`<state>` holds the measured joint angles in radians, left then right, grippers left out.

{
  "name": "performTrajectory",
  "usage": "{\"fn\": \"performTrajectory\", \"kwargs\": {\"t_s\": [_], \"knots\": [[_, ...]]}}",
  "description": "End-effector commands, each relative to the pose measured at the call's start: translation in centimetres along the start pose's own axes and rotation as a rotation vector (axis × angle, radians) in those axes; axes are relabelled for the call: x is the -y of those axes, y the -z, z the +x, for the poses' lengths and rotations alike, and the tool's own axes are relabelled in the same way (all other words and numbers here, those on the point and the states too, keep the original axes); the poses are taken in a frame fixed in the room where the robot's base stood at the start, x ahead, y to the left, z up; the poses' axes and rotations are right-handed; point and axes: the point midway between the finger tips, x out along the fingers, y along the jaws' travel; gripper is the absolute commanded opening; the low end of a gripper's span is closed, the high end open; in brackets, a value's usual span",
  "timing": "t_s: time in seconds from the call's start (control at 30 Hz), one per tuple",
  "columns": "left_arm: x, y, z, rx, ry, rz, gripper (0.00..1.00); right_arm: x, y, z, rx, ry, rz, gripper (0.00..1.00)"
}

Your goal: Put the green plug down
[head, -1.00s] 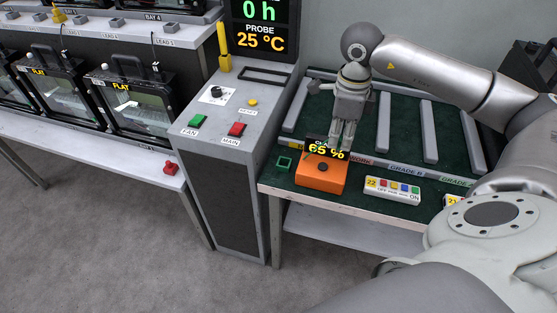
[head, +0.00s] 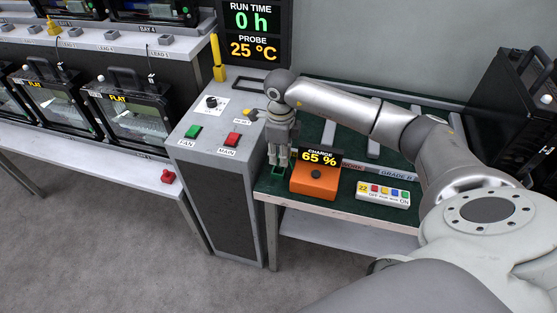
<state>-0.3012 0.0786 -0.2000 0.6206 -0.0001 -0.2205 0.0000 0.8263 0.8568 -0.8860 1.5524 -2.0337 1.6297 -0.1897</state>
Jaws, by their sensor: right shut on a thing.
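My right gripper (head: 279,162) points down at the left end of the green-topped bench, left of the orange charge box. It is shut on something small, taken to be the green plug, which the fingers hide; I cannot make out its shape. The fingertips are over or at the small green square frame (head: 277,171) on the bench, which they partly cover. I cannot tell whether the held thing touches it. My left gripper is not in view.
The orange charge box (head: 315,181) reading 65 % stands close to the right of the fingers. A white button panel (head: 383,193) lies further right. The grey control console (head: 207,148) with FAN and MAIN buttons stands to the left. A red plug (head: 168,176) lies on the left bench.

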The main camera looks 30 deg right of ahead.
Motion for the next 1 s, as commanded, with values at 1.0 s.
{"fn": "performTrajectory", "kwargs": {"t_s": [1.0], "knots": [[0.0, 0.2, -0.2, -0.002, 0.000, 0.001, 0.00, 0.0, -0.4, 4.0, -0.001, 0.000, 0.000, 0.39]]}}
